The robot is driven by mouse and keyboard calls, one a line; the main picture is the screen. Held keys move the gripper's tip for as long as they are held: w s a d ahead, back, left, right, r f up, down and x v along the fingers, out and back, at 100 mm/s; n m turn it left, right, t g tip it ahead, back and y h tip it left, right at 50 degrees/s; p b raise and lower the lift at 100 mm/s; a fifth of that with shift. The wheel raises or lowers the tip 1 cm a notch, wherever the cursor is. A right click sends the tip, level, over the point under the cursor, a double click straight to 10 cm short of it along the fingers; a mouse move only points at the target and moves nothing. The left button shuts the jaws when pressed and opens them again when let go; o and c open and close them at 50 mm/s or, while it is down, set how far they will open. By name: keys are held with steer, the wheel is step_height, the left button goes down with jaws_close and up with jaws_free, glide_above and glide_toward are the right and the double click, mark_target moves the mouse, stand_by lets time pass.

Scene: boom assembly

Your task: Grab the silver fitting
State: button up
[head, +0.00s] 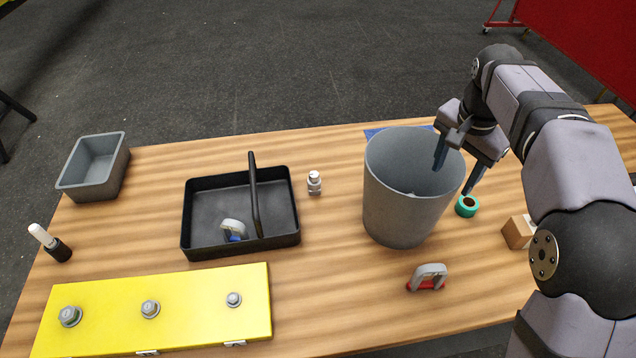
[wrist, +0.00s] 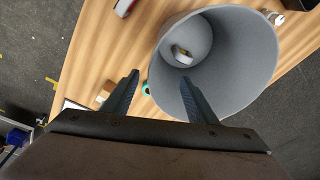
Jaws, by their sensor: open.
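A small silver fitting (head: 314,184) stands upright on the table, between the black tray and the grey bin in the head view. What looks like the same fitting shows near the top right of the wrist view (wrist: 273,17), just outside the bin's rim. My gripper (head: 457,167) is open and empty at the bin's right rim, well to the right of the fitting. In the wrist view my gripper (wrist: 160,80) has its right finger in front of the bin wall and its left finger over the table.
The tall grey bin (head: 402,205) stands between my gripper and the fitting, with a pale ring-like piece (wrist: 181,54) inside. The black tray (head: 192,215) has a high handle. Teal tape (head: 467,206), a wooden block (head: 518,231) and a red-based handle (head: 429,276) lie nearby.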

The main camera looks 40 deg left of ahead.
steer(key=w+a+r+n+t+p, duration=0.2)
steer(key=a+n+t, duration=0.1)
steer(key=a, duration=0.1)
steer(key=n+t+y+b, duration=0.1)
steer(key=n+y+b, duration=0.2)
steer(key=n+y, duration=0.8)
glide_above(316, 186)
steer(key=s+d, duration=0.4)
step_height(316, 186, down, 10)
steer(key=n+h, duration=0.2)
steer(key=f+y+b, duration=0.1)
steer(key=f+b, duration=0.1)
steer(key=f, duration=0.2)
steer(key=d+f+t+y+b, duration=0.1)
steer(key=f, duration=0.3)
steer(key=f+m+b, duration=0.1)
steer(key=f+b, duration=0.1)
steer(key=f, duration=0.2)
steer(key=shift+s+d+f+t+y+b, duration=0.1)
steer(key=shift+d+f+t+y+b, duration=0.1)
steer(key=shift+f+t+y+b, duration=0.2)
steer(key=shift+d+f+t, duration=0.1)
steer(key=shift+d+t, duration=0.2)
steer(key=shift+w+a, duration=0.1)
steer(key=shift+w, duration=0.15)
steer(key=shift+p+x, duration=0.4)
steer(key=shift+x, duration=0.5)
steer(key=shift+a, duration=0.1)
